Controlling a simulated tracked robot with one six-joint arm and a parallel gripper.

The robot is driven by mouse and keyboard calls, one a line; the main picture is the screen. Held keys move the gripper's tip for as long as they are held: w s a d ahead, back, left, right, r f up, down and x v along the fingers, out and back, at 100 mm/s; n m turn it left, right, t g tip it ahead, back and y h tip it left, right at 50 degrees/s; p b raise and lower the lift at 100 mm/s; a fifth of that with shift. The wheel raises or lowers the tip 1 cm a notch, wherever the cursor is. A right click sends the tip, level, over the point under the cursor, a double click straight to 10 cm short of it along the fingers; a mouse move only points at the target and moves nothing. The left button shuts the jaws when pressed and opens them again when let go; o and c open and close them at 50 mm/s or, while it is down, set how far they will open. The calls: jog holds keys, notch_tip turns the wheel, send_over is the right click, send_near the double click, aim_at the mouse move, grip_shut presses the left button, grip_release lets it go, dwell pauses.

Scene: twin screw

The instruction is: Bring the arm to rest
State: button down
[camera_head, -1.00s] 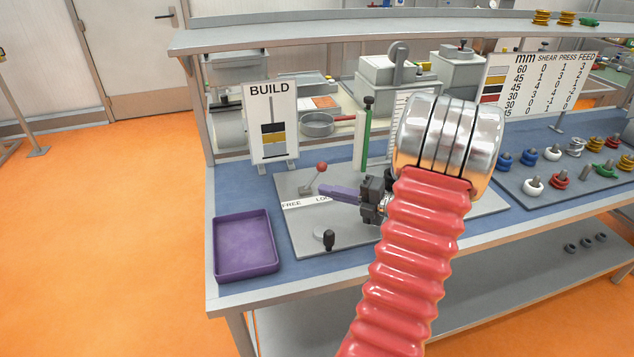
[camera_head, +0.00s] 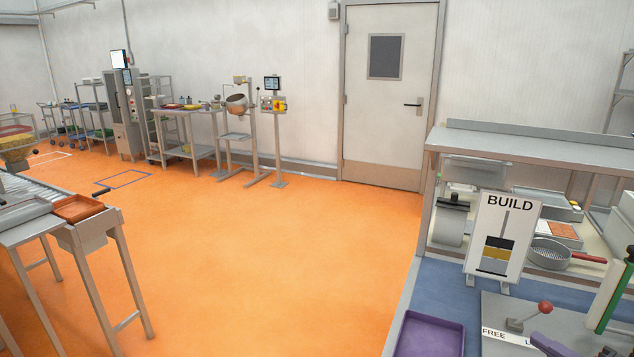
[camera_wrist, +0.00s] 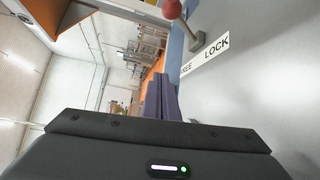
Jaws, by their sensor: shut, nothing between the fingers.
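My gripper (camera_wrist: 161,98) shows in the wrist view as purple fingers shut together with nothing between them. In the head view only a small purple part of it (camera_head: 547,344) shows at the bottom right edge, over the grey plate on the bench. The rest of my arm is out of the head view. Beside the fingers in the wrist view are the white FREE/LOCK strip (camera_wrist: 205,56) and a lever with a red knob (camera_wrist: 171,8). The lever's red knob also shows in the head view (camera_head: 545,308), above and close to the gripper.
A purple tray (camera_head: 430,335) lies on the blue bench top left of the plate. A BUILD sign (camera_head: 503,235) stands behind it, with a green post (camera_head: 614,290) at right. A shelf (camera_head: 530,150) overhangs the bench. Orange floor (camera_head: 270,250) is open to the left.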

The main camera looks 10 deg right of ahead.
jog(key=w+a+r+n+g+y, duration=0.2)
jog(key=a+n+g, duration=0.3)
jog(key=a+n, duration=0.65)
jog(key=w+a+r+n+g+y, duration=0.15)
jog(key=a+n+g, duration=0.25)
jog(key=a+n, duration=0.75)
jog(key=s+a+r+n+h, duration=0.2)
jog(key=s+a+n, duration=0.1)
jog(key=a+n, duration=0.3)
jog(key=s+a+r+n+h, duration=0.1)
jog(key=s+a+n+h, duration=0.2)
jog(key=n, duration=0.8)
jog(key=s+a+r+n+g+h, duration=0.1)
jog(key=s+a+r+n+h, duration=0.1)
jog(key=s+a+n, duration=0.3)
jog(key=a+n, duration=0.3)
jog(key=n, duration=0.1)
jog(key=shift+s+a+r+h, duration=0.2)
jog(key=shift+a+r+h, duration=0.1)
jog(key=shift+h, duration=0.05)
